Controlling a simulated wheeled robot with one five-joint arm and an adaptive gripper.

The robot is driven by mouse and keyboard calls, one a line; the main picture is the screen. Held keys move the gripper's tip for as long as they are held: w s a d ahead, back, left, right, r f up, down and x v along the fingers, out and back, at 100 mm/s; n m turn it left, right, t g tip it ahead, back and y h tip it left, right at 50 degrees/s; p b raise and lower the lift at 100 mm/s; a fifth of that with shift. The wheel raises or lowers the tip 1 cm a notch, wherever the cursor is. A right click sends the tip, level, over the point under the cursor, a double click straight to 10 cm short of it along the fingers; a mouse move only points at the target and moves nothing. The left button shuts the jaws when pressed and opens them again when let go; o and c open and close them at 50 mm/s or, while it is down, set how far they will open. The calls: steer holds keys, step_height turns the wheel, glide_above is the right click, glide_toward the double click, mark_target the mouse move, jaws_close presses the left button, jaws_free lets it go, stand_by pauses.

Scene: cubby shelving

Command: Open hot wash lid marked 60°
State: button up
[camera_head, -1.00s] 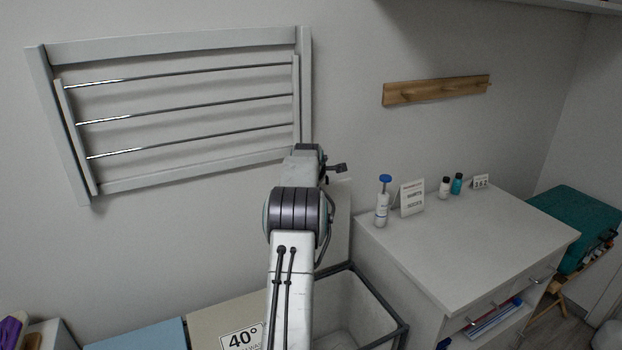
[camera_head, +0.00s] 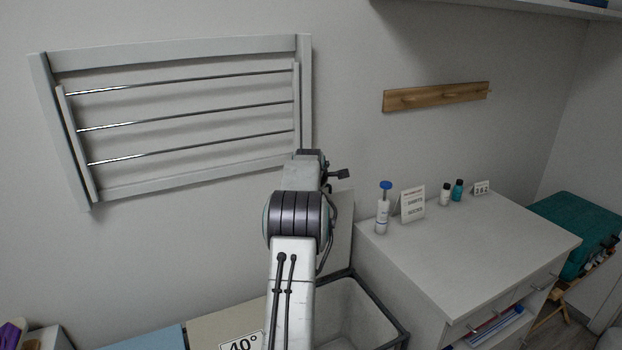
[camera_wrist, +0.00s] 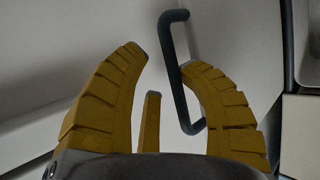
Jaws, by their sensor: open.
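The open bin with a dark rim (camera_head: 372,292) stands just right of my arm in the head view. A pale upright panel (camera_head: 340,235) behind it looks like its raised lid; no 60° mark is visible. In the wrist view, a dark bar handle (camera_wrist: 172,62) stands on a pale surface (camera_wrist: 75,45). My gripper (camera_wrist: 175,62) has its yellow fingers apart. The handle runs beside the right finger's tip, partly behind that finger; I cannot tell whether they touch. My arm hides the fingers in the head view.
A beige lid marked 40° (camera_head: 242,342) and a blue lid (camera_head: 155,340) lie to the left. A white cabinet (camera_head: 470,250) with bottles and signs stands right of the bin. A drying rack (camera_head: 185,115) hangs on the wall behind my arm.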

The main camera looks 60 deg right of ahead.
steer(key=v, duration=1.1)
steer(key=shift+w, duration=0.25)
steer(key=shift+a, duration=0.1)
